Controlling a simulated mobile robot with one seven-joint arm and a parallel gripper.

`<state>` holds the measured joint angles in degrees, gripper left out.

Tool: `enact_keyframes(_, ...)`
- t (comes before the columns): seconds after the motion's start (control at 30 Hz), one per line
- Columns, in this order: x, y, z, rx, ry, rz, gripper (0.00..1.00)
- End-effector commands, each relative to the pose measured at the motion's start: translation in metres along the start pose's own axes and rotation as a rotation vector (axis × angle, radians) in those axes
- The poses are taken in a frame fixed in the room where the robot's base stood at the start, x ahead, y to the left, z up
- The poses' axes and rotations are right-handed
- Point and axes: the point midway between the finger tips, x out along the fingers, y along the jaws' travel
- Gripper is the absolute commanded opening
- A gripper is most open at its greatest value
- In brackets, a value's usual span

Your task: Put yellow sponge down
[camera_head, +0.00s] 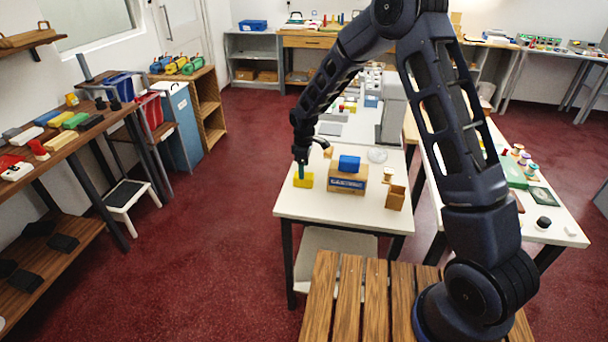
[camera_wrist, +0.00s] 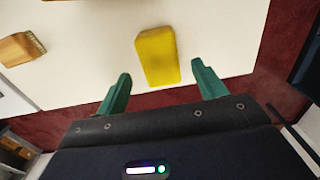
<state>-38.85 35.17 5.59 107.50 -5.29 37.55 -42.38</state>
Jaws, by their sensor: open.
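The yellow sponge (camera_head: 303,180) lies on the white table (camera_head: 290,205) near its left edge. In the wrist view the yellow sponge (camera_wrist: 158,56) rests flat on the white surface, ahead of my fingertips. My gripper (camera_wrist: 162,80) is open, its two green fingers spread apart on either side of the sponge's near end, with nothing between them that I can see held. In the head view my gripper (camera_head: 302,163) is just above or beside the sponge; the exact gap is hard to tell.
A cardboard box (camera_head: 346,180) with a blue block (camera_head: 349,163) on top stands right of the sponge. A small wooden box (camera_head: 395,197) stands near the table's right side. A wooden brush-like thing (camera_wrist: 20,48) lies left in the wrist view. The table's front is clear.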

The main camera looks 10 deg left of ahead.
Motion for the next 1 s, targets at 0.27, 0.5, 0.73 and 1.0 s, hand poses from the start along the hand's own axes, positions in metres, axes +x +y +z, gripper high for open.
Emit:
enact_keyframes(0.27,-0.053,0.001,0.0,0.001,0.002,0.002,0.7)
enact_keyframes(0.5,-0.074,0.0,0.0,0.001,0.001,0.001,0.7)
enact_keyframes(0.73,-0.077,0.0,0.0,0.001,0.0,0.0,0.7)
enact_keyframes(1.0,-0.118,0.008,0.041,0.103,0.012,0.029,0.7)
